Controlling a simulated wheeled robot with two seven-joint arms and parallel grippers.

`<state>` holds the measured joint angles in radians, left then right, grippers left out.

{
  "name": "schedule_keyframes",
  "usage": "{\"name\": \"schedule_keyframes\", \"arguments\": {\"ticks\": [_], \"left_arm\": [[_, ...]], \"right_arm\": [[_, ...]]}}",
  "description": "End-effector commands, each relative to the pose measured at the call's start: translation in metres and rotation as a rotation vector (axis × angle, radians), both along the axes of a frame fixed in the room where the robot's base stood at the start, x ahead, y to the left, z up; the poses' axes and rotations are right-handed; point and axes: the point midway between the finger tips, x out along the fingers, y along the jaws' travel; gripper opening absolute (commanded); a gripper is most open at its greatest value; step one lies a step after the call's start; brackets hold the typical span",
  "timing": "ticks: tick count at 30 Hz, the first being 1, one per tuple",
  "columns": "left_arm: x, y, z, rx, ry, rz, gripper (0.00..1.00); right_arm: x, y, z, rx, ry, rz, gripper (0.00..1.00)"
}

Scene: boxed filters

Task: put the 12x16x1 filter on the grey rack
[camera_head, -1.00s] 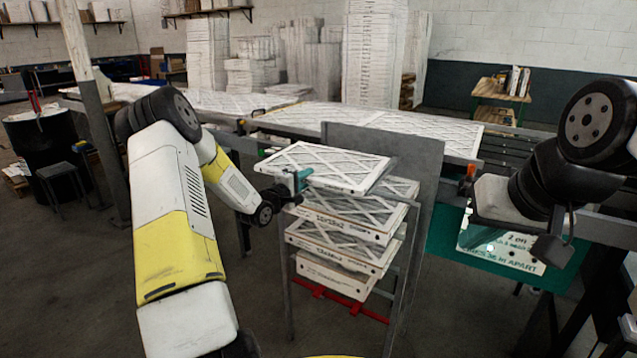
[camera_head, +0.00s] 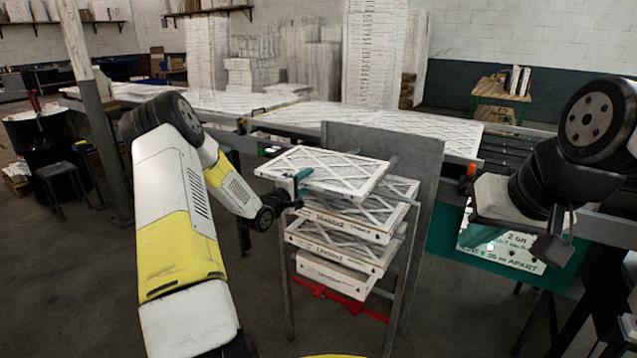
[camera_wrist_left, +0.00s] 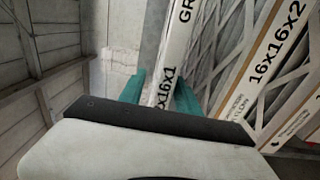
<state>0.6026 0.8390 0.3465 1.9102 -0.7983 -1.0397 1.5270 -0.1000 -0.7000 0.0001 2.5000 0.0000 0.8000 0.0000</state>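A thin white filter (camera_head: 325,172) with a lattice face lies nearly flat at the top of the grey rack (camera_head: 424,185), above other boxed filters. My left gripper (camera_head: 298,187) grips its near left edge. In the left wrist view its teal fingers (camera_wrist_left: 160,92) stand on both sides of the filter's edge (camera_wrist_left: 178,45), where part of a label reads "x16x1"; the start is hidden. I cannot tell whether the filter rests on the rack. My right gripper (camera_head: 552,247) is at the right, apart from the rack; its fingers are not clear.
Several thicker filters (camera_head: 345,228) fill the rack's lower levels; one shows "16x16x2" in the wrist view (camera_wrist_left: 275,60). A long table with filters (camera_head: 400,126) runs behind. A green board with a sign (camera_head: 490,245) stands right of the rack.

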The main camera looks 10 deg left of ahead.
Motion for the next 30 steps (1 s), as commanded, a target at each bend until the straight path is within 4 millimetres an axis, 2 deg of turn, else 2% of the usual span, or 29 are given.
{"name": "schedule_keyframes", "arguments": {"ticks": [15,22,26,30], "left_arm": [[-0.093,0.035,-0.001,-0.001,0.003,0.003,0.4],[-0.11,0.039,0.001,0.023,0.008,0.0,0.4],[-0.107,0.031,0.011,0.189,0.051,0.001,0.4],[-0.11,0.02,0.036,0.522,0.141,0.004,0.4]], "right_arm": [[0.0,0.0,0.0,0.0,0.0,0.0,0.0],[0.0,0.0,0.0,0.0,0.0,0.0,0.0],[0.0,0.0,0.0,0.0,0.0,0.0,0.0],[0.0,0.0,0.0,0.0,0.0,0.0,0.0]]}}
